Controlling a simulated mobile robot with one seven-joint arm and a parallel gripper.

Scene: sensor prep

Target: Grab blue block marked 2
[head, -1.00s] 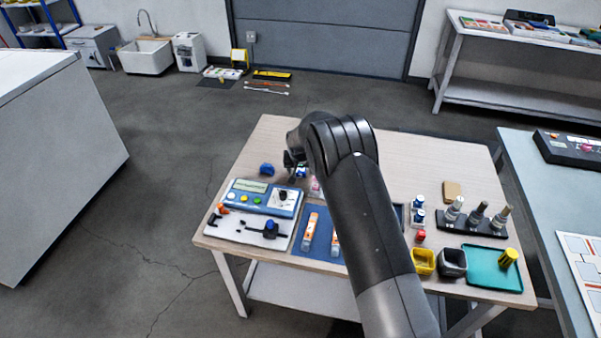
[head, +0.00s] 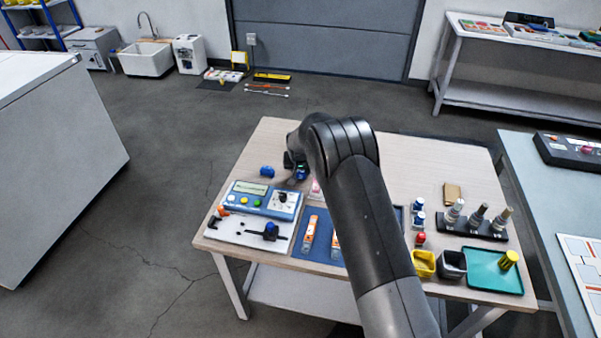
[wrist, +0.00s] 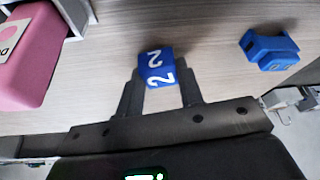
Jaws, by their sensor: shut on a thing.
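The blue block (wrist: 156,68) with white 2s on its faces sits between the two fingertips of my gripper (wrist: 160,90) in the wrist view. The fingers touch it on both sides, and the gripper is shut on it. In the head view my gripper (head: 296,170) is low over the back left of the wooden table, with a bit of blue at its tip. My arm hides part of the table there. I cannot tell whether the block still touches the table.
Another blue piece (wrist: 268,50) lies to the right in the wrist view, and a pink block (wrist: 38,55) to the left. A blue meter (head: 262,198) stands in front on the table (head: 415,160). The table's back right is mostly clear.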

